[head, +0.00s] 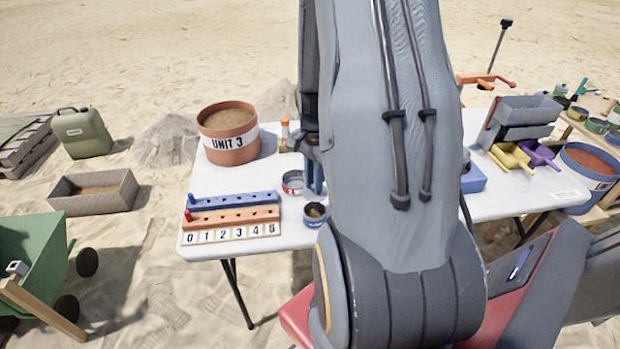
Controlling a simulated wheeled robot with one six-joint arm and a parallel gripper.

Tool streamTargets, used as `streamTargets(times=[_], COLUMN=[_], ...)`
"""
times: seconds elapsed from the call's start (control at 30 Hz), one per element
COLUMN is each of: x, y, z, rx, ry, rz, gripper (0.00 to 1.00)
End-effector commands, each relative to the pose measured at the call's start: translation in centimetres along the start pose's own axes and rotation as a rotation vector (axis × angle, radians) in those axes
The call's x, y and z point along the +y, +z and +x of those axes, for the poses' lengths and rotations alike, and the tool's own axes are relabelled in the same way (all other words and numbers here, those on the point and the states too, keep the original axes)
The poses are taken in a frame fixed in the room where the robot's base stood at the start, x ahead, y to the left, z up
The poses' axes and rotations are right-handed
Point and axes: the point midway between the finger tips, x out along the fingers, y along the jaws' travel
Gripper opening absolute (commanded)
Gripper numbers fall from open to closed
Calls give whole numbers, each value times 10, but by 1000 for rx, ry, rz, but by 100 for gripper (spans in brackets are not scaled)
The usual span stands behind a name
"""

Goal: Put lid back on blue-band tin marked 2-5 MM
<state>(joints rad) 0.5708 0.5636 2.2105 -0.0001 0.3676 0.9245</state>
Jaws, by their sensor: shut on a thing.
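A small blue-banded tin (315,215) stands at the front edge of the white table. Its top looks open, with brown grains inside, and its marking is too small to read. My gripper (314,190) points down just behind and above this tin, partly hidden by my own arm. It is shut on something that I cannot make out. I cannot see a separate lid. A second small tin with a red band (292,183) stands just left of my gripper, with a greyish inside.
A number board (232,232) with blue and orange peg rails lies left on the white table (262,176). A grey sorter (520,118) and scoops stand right. My arm hides the table's middle.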

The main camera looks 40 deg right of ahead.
Motion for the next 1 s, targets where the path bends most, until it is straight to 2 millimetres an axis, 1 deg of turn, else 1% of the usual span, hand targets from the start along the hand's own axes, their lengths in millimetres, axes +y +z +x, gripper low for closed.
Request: streamTargets(times=[0.63, 0.8, 1.0], x=[-1, -1, -1], y=[1, 1, 1], z=[53, 60, 60], rx=[-1, 0, 0], ry=[1, 0, 0], rz=[-6, -7, -7], gripper=[0, 0, 0])
